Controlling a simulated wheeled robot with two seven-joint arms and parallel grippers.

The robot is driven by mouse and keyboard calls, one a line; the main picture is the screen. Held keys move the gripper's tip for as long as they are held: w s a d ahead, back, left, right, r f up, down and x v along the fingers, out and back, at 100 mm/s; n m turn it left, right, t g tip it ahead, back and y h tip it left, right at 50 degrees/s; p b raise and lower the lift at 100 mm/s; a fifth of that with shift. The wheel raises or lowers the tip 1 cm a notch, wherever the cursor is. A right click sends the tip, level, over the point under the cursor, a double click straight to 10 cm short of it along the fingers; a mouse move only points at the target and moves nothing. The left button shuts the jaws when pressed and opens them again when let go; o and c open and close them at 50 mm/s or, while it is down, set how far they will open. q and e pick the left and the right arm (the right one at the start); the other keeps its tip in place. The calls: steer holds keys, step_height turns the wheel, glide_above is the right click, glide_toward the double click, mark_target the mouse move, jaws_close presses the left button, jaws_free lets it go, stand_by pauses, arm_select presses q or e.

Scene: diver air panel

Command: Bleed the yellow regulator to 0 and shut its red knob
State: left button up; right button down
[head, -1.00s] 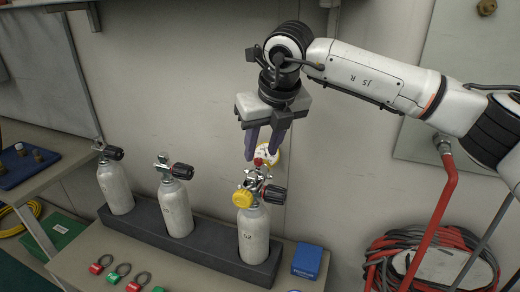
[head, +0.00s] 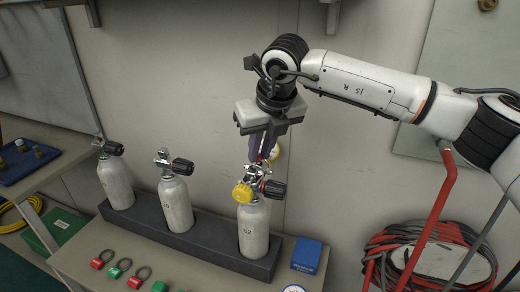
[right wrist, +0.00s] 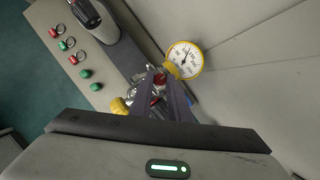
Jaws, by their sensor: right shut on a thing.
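The yellow regulator (head: 242,193) sits on top of the rightmost grey cylinder (head: 254,228), with a black handwheel (head: 273,189) at its right. Its yellow-rimmed gauge (right wrist: 185,59) faces the right wrist view; the needle is too small to read surely. My right gripper (head: 262,157) comes down from above with its purple fingers closed on the red knob (right wrist: 158,79), which shows between them in the right wrist view. The fingers hide most of the knob in the head view. My left gripper is not in view.
Two more cylinders (head: 176,205) (head: 115,184) stand in the same dark rack (head: 200,235). A blue box (head: 306,256) is right of the rack. Red and green ringed tags (head: 103,259) lie at the bench front. A coiled hose (head: 430,255) hangs at the right.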

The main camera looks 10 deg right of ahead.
steer(key=shift+d+n, duration=0.1)
steer(key=shift+n, duration=0.2)
steer(key=shift+n+y, duration=0.5)
steer(key=shift+n, duration=0.4)
steer(key=n+y, duration=0.1)
steer(key=n, duration=0.1)
steer(key=shift+w+d+n+g, duration=0.1)
steer(key=shift+d+n+g, duration=0.05)
steer(key=shift+n+g, duration=0.2)
steer(key=n+p, duration=0.1)
steer(key=n, duration=0.1)
steer(key=n+g+y+p, duration=0.1)
steer(key=n, duration=0.1)
steer(key=shift+w+d+r+n, duration=0.1)
steer(key=shift+w+r+n, duration=0.05)
steer(key=shift+n, duration=0.1)
steer(key=shift+w+n+g+y+p, duration=0.1)
steer(key=shift+n+g+y+p, duration=0.1)
steer(key=shift+n+g+p, duration=0.6)
steer(key=shift+w+n+g+y+p, duration=0.15)
steer(key=shift+n+p, duration=0.35)
steer(key=shift+n, duration=0.7)
steer(key=shift+s, duration=0.1)
steer(key=c, duration=1.7)
jaws_free()
steer(key=shift+d, duration=0.1)
steer(key=shift+o, duration=0.2)
